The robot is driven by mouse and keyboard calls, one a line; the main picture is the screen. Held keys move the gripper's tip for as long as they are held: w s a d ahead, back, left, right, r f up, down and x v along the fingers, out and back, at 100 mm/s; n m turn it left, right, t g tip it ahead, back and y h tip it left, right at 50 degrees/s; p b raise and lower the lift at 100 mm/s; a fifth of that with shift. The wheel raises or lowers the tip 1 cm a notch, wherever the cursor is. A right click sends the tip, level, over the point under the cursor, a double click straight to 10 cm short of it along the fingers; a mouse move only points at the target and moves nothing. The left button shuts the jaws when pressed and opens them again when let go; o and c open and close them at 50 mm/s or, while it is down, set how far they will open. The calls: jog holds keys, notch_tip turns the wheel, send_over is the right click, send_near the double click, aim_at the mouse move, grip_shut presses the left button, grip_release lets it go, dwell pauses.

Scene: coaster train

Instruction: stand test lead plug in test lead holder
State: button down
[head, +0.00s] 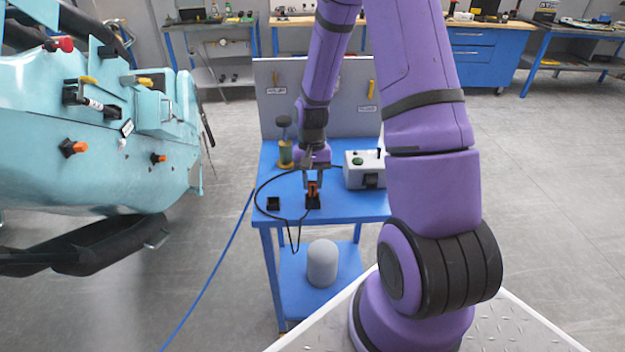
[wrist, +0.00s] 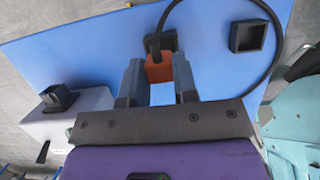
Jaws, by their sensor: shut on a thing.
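My gripper (head: 312,178) is shut on the orange test lead plug (head: 313,188), above the blue table. In the wrist view my two fingers (wrist: 158,85) stand on either side of the orange plug body (wrist: 158,68). A black square holder (head: 313,203) is directly below the plug in the head view, and a black square edge (wrist: 168,38) shows behind the plug in the wrist view. I cannot tell whether the plug's lower end is inside it. A second black square holder (head: 273,203) stands to the left, and in the wrist view it is open and empty (wrist: 248,36).
A black cable (head: 258,190) loops from the plug over the table (head: 350,208). A grey box (head: 362,170) with a green button stands at the right, a green-and-brown spool-like item (head: 285,150) at the back left. A grey panel (head: 350,110) closes the back.

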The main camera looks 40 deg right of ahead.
jog(key=shift+f, duration=1.4)
dwell(0.5)
jog(key=shift+r, duration=0.25)
jog(key=shift+r, duration=1.25)
jog(key=shift+f, duration=1.55)
dwell(1.6)
jog(key=c, duration=0.8)
grip_release()
jog(key=v, duration=1.1)
